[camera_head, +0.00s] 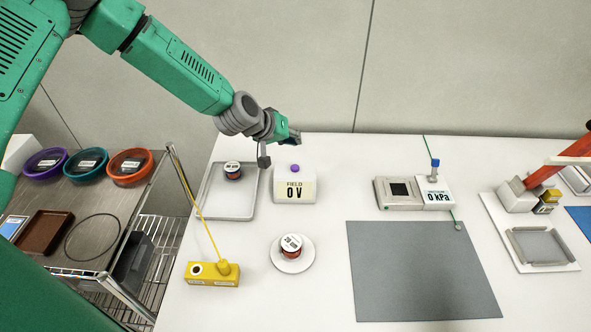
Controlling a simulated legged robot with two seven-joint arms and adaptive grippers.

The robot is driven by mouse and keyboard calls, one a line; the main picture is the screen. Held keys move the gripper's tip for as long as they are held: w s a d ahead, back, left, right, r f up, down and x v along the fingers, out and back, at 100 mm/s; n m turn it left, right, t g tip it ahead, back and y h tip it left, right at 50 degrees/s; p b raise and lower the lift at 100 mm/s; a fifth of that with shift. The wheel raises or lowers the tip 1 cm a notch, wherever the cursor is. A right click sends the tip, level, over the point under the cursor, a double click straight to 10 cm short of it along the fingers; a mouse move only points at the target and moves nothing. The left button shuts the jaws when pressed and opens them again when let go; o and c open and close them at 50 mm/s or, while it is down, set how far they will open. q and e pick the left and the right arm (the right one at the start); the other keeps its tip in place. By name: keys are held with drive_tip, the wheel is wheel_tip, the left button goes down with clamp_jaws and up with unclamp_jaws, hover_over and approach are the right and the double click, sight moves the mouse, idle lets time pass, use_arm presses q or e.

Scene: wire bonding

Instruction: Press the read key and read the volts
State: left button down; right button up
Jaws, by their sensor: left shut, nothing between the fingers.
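The white field meter (294,187) stands on the table, its front label reading "FIELD 0 V". A round purple key (295,168) sits on its top. My left gripper (281,145) is shut and empty, above and behind the meter, a little left of the purple key. It appears apart from the key. My right gripper is not in view.
A grey tray (222,210) with a spool (232,171) lies left of the meter. A yellow block (212,274) with a thin rod and a saucer (292,262) bearing a spool are in front. A device reading "0 kPa" (437,197) and a grey mat (420,270) are to the right.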

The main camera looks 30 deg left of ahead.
sight(294, 167)
use_arm(q)
wheel_tip(294, 167, down, 6)
drive_tip(key=b, duration=0.3)
drive_tip(key=shift+a+r+b, duration=0.1)
drive_tip(key=shift+r+b, duration=0.05)
drive_tip(key=shift+b, duration=0.15)
drive_tip(key=shift+d+f+b, duration=0.25)
drive_tip(key=shift+f+b, duration=0.15)
drive_tip(key=shift+a, duration=0.3)
drive_tip(key=shift+d, duration=0.25)
drive_tip(key=shift+a, duration=0.15)
drive_tip(key=shift+f+b, duration=0.3)
drive_tip(key=shift+f, duration=0.05)
